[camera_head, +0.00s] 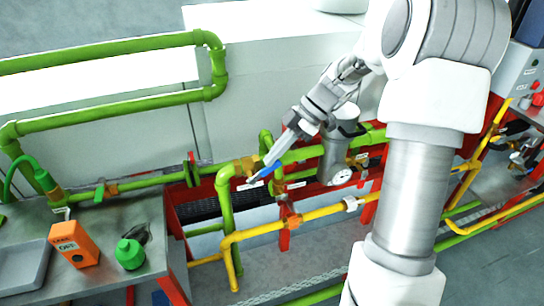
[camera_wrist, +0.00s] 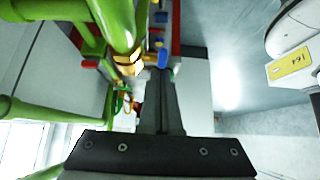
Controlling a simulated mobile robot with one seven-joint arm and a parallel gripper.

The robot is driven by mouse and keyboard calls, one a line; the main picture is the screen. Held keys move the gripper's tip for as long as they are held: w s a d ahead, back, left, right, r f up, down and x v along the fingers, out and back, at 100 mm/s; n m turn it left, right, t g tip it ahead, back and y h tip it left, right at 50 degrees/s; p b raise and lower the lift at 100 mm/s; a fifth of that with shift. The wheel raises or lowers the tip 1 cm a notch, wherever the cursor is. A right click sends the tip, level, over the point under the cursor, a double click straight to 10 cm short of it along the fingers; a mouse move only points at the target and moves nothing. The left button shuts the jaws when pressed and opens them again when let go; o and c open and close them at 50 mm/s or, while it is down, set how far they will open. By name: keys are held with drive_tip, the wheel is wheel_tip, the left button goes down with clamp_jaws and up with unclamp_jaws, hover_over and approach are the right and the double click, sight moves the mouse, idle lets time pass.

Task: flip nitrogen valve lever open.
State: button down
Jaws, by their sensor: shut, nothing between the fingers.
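A blue lever (camera_head: 268,171) sits beside a brass valve body (camera_head: 250,166) on the green pipe, at the middle of the head view. Which gas the valve serves cannot be read. My gripper (camera_head: 278,154) reaches down from the upper right, shut and empty, with its tips close to the blue lever. In the wrist view my dark fingers (camera_wrist: 158,80) are together, and a blue part (camera_wrist: 162,58) shows just beyond their tips. The brass fitting (camera_wrist: 128,63) is left of them. Whether the tips touch the lever cannot be told.
A yellow pipe (camera_head: 320,212) runs in front, below the green line. A grey cylinder with a round gauge (camera_head: 341,178) stands right of my gripper. Green pipes crowd the wrist view's left.

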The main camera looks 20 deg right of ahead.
idle(0.5)
drive_tip(key=shift+a+f+b, duration=0.3)
drive_tip(key=shift+a+b, duration=0.35)
drive_tip(key=shift+a, duration=0.05)
